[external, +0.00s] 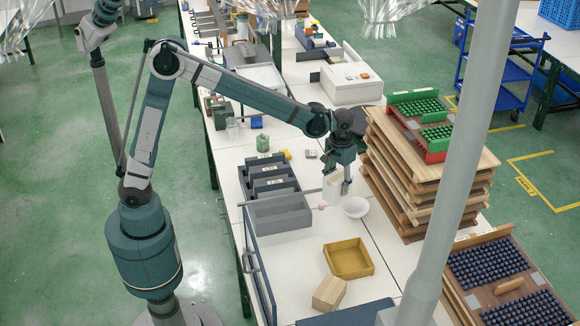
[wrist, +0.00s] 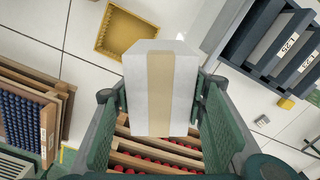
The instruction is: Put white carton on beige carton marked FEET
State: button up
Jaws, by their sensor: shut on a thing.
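The white carton (wrist: 182,92), with a beige tape strip down its middle, is between the two green fingers of my gripper (wrist: 158,98) in the wrist view. My gripper (external: 343,180) is shut on it and holds it above the white table in the external view, where the carton (external: 332,187) is partly hidden by the fingers. The beige carton (external: 329,293) sits on the table near the front, below the yellow tray and apart from my gripper. No FEET marking is readable on it. I cannot make it out in the wrist view.
A yellow tray (external: 349,259) lies between my gripper and the beige carton. A white bowl (external: 356,207) is just below my gripper. Grey bins (external: 281,213) stand to the left, and stacked wooden trays (external: 400,177) to the right. A grey pole (external: 462,165) crosses the foreground.

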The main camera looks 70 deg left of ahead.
jog(key=s+d+m, duration=0.2)
jog(key=s+d, duration=0.2)
jog(key=d, duration=1)
jog(key=m+p, duration=0.2)
jog(key=m, duration=0.1)
send_over(332, 293)
notch_tip(332, 293, down, 11)
jog(key=shift+s+f, duration=0.1)
notch_tip(332, 293, down, 6)
jog(key=shift+b, duration=0.3)
jog(key=shift+f, duration=1.9)
jog(key=shift+f, duration=0.1)
